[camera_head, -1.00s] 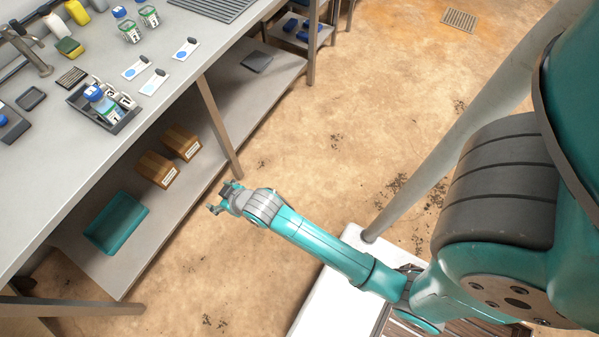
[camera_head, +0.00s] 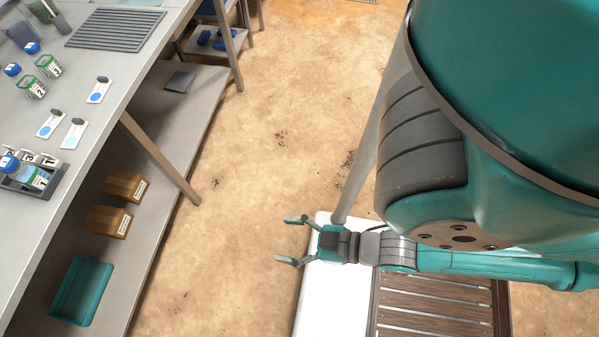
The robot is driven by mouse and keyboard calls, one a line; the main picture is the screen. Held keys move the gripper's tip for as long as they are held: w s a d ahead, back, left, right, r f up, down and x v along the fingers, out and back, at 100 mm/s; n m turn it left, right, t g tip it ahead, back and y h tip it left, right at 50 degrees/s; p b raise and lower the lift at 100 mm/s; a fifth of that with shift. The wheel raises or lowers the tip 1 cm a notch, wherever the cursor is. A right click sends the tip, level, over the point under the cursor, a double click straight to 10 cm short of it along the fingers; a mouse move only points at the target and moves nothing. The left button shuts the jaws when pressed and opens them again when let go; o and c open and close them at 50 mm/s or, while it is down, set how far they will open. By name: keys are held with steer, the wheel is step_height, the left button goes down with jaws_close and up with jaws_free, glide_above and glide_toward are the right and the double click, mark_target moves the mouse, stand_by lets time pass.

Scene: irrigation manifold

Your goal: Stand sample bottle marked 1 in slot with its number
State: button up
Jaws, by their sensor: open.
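A tray-like dark rack (camera_head: 57,178) stands on the grey bench at the left edge, with white number tags (camera_head: 47,160) along it. A blue-capped bottle (camera_head: 33,178) is in or on this rack; its number is too small to read surely, and I cannot tell which slot it is at. Two more blue-capped bottles with green-edged labels stand farther back, a nearer one (camera_head: 32,88) that seems marked 2 and a farther one (camera_head: 48,66). My gripper (camera_head: 289,241) is open and empty, out over the floor, well right of the bench.
Several white cards with blue spots (camera_head: 50,124) lie on the bench near a ribbed grey mat (camera_head: 115,28). The lower shelf holds two cardboard boxes (camera_head: 108,220) and a teal bin (camera_head: 82,291). A bench leg (camera_head: 160,158) stands at the front edge. Open floor (camera_head: 235,190) lies between bench and arm.

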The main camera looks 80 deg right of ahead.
steer(key=s+r, duration=0.2)
steer(key=r, duration=0.1)
steer(key=shift+s+r, duration=0.2)
steer(key=shift+r, duration=0.1)
